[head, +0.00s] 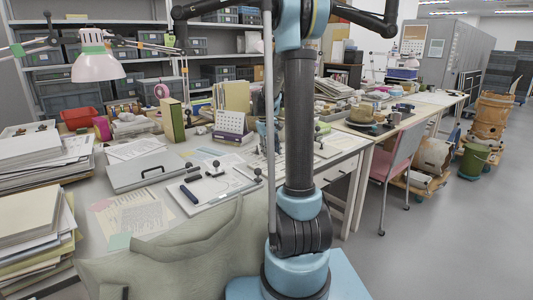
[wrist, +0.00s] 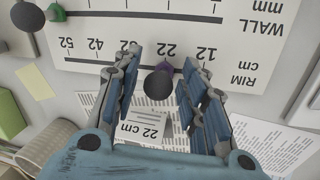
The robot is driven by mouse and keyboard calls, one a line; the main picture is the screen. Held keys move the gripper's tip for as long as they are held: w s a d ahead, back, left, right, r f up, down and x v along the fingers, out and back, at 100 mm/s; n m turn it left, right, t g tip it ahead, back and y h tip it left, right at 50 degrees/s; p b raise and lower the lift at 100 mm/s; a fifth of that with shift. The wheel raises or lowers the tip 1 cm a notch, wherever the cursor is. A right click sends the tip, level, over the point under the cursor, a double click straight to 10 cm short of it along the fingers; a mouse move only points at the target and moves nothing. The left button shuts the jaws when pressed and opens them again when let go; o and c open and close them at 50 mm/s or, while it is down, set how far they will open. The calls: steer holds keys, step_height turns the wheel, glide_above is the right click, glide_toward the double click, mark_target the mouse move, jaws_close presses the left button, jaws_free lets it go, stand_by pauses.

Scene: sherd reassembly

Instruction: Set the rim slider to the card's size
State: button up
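In the wrist view, a white board (wrist: 258,62) carries a printed scale, upside down, marked RIM cm with 12, 22, 32, 42 and 52. A dark round knob (wrist: 157,84) stands over it, with a purple piece (wrist: 165,67) partly hidden behind, close to the 22 mark. A small white card (wrist: 143,128) reads 22 cm and lies beyond the board's edge, partly covered by my gripper. My gripper (wrist: 163,62) is open, its two fingers on either side of the knob, with a gap showing on both sides. I cannot make out the gripper in the head view.
A second dark knob (wrist: 27,16) with a green piece (wrist: 55,12) is at the WALL mm scale. Printed sheets (wrist: 270,145) lie around the board.

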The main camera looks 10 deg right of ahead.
stand_by(0.3)
step_height(320, 180, up, 12)
steer(key=a, duration=0.2)
steer(key=shift+s+f, duration=0.15)
steer(key=shift+s, duration=0.15)
steer(key=shift+a, duration=0.1)
